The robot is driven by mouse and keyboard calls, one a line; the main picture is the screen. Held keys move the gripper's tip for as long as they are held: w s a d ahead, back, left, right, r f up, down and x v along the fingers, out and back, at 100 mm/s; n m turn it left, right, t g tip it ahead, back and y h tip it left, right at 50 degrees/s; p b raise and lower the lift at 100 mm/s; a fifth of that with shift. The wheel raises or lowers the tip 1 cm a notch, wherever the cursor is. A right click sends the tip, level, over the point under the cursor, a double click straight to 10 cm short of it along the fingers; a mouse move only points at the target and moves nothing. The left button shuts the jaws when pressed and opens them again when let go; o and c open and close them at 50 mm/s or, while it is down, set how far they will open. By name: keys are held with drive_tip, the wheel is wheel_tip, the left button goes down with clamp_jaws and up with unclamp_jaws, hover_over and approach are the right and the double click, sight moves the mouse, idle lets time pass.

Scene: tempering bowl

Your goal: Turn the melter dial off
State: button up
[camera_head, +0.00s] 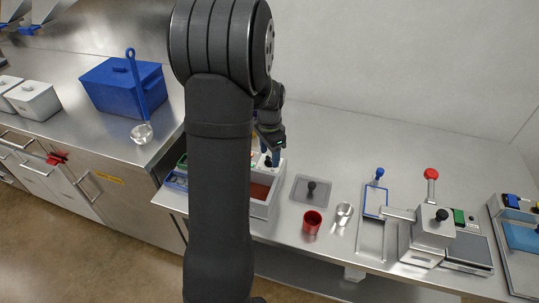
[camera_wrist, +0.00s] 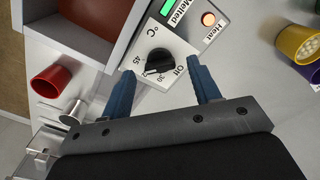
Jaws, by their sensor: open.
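The melter (camera_head: 262,209) is a grey box with a brown-red well, partly hidden behind my arm in the head view. In the wrist view its white panel carries the black melter dial (camera_wrist: 158,62), marked 45, 32, 30 and Off. The dial's exact setting is too small to read surely. In the head view my gripper (camera_head: 272,158) is over the melter's far end.
A yellow cup (camera_wrist: 296,42) and a purple cup (camera_wrist: 312,72) stand near the panel. The back right of the counter is clear.

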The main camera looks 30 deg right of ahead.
drive_tip(key=shift+f, duration=0.55)
drive_tip(key=c, duration=1)
